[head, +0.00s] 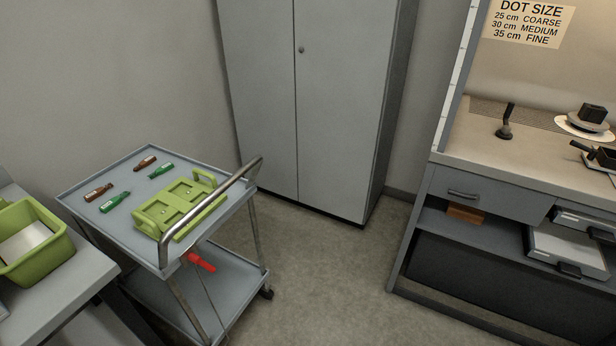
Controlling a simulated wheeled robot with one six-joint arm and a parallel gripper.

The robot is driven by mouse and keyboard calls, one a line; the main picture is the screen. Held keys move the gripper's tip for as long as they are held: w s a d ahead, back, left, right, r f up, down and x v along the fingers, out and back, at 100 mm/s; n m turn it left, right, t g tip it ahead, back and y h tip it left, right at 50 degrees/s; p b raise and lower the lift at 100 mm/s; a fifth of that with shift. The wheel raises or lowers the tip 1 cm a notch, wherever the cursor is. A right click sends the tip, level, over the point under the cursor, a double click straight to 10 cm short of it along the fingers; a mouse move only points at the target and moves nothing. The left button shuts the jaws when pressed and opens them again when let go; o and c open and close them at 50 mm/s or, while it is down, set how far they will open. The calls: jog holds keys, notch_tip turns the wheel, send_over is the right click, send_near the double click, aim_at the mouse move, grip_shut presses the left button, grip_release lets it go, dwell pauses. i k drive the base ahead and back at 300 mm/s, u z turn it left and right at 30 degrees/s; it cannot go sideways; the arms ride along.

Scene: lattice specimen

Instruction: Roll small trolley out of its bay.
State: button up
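The small trolley (133,235) stands at the left of the head view, between a bench and a tall cabinet. It has a grey top tray, a lower shelf (222,278) and thin metal legs. A curved metal push handle (212,208) rises at its right end. A green two-handled carrier (181,207) sits on the top tray beside the handle. Brown and green small bottles or tools (115,202) lie at the tray's left and back. A red lever-like part (201,261) shows below the tray's right edge. One dark caster shows at the lower right. My gripper is not in view.
A tall grey cabinet (318,100) with closed doors stands behind. A bench (62,290) with a green bin (36,240) is at front left. A workstation with a drawer (480,190) and shelves is at right. The floor (325,275) between is clear.

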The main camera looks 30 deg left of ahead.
aim_at(201, 305)
jog(key=z, duration=0.65)
jog(key=k, duration=1.05)
jog(key=u, duration=1.45)
jog(key=i, duration=0.5)
jog(key=u, duration=0.05)
